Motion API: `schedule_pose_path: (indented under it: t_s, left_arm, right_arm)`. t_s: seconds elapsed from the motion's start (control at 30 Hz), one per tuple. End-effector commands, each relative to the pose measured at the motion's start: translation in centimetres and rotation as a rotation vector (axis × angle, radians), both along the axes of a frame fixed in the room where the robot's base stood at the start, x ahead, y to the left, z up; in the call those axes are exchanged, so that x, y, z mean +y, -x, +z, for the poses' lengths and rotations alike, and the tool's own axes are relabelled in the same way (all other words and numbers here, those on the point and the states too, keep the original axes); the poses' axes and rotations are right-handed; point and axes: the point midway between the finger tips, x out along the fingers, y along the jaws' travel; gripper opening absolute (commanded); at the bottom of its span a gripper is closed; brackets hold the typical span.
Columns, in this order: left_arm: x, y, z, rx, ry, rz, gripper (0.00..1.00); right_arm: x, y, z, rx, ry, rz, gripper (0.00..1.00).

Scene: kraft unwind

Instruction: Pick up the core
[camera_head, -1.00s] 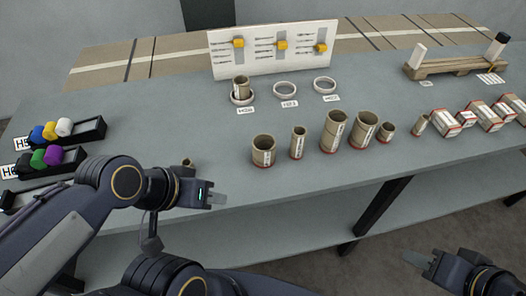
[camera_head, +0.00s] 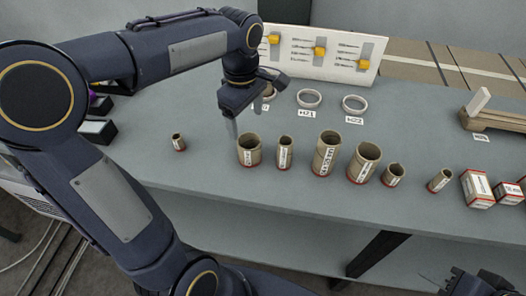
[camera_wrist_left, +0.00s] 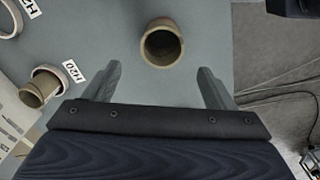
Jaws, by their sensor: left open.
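Several brown cardboard cores stand in a row on the grey table, including a wide one (camera_head: 249,152), a narrow one (camera_head: 285,154), a tall one (camera_head: 325,155), another wide one (camera_head: 363,163) and a short one (camera_head: 393,175). My left gripper (camera_head: 246,120) is open and empty, pointing down above the wide core at the row's left end. The left wrist view shows that core (camera_wrist_left: 162,46) upright, ahead of and between the open fingers (camera_wrist_left: 160,85). My right gripper (camera_head: 435,283) is low at the bottom right, partly cut off.
White rings (camera_head: 309,98) with labels lie behind the row. In the wrist view a core (camera_wrist_left: 40,88) stands in the H20 ring (camera_wrist_left: 57,75). A white panel (camera_head: 345,60) stands at the back. Boxes (camera_head: 477,188) are at right. My left arm hides much of the table's left side.

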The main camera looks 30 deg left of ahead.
Motion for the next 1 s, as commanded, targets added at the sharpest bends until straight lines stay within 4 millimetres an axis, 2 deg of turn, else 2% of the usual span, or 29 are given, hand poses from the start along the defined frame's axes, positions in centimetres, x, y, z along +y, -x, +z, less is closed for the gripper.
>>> schedule_pose_path:
  t_s: [0.13, 0.7, 0.97, 1.0]
  left_arm:
    - [0.0, -0.8, -0.8, 0.017, -0.016, 0.061, 0.77]
    - [-0.5, 0.1, -7.7, 0.018, -0.014, 0.061, 0.77]
    - [-0.5, 0.1, -8.0, 0.015, -0.013, 0.061, 0.77]
    - [-0.5, 0.1, -8.0, 0.015, -0.013, 0.061, 0.75]
  right_arm:
    - [0.0, 0.0, -0.1, 0.0, 0.0, 0.0, 0.36]
    - [0.0, 0.0, -0.3, 0.0, 0.0, 0.0, 0.36]
    - [0.0, 0.0, -0.3, 0.0, 0.0, 0.0, 0.36]
    - [0.0, 0.0, -0.3, 0.0, 0.0, 0.0, 0.36]
